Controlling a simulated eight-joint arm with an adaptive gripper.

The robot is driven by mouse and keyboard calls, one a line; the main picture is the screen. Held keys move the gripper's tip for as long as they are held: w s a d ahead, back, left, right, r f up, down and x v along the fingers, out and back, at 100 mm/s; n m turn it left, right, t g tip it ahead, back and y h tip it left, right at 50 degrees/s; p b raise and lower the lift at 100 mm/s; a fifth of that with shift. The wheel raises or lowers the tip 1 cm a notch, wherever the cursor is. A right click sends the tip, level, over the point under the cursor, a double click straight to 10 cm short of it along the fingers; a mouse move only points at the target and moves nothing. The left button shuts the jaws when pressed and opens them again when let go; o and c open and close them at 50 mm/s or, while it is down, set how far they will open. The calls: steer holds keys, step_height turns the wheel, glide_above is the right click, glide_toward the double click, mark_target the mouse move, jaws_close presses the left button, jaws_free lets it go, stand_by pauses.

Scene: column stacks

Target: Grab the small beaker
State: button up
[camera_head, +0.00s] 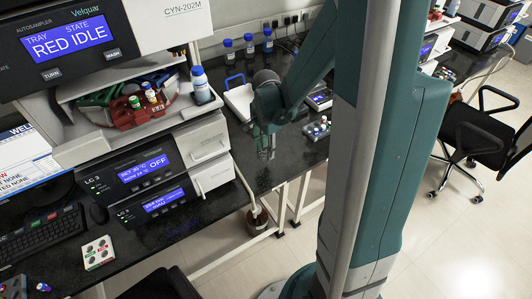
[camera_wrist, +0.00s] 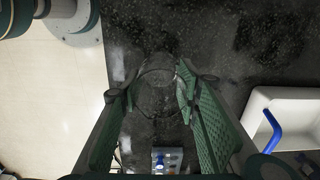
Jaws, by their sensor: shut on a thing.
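The small beaker is clear glass and hard to see against the dark bench. In the wrist view the beaker (camera_wrist: 156,100) stands between the green finger pads of my gripper (camera_wrist: 151,88), which is shut on it. In the head view my gripper (camera_head: 265,144) points down over the bench near its front edge, and the glass (camera_head: 267,154) shows faintly at the fingertips. I cannot tell whether the beaker's base touches the bench.
A white tray with a blue handle (camera_head: 239,101) lies behind my gripper; it also shows in the wrist view (camera_wrist: 285,105). A vial rack (camera_head: 317,130) stands to the right. The instrument stack (camera_head: 165,165) is on the left. Blue-capped bottles (camera_head: 248,45) stand at the back.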

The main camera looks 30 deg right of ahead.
mark_target(266, 141)
steer(key=shift+r+p, duration=0.3)
steer(key=shift+r, duration=1.6)
steer(key=shift+r, duration=0.15)
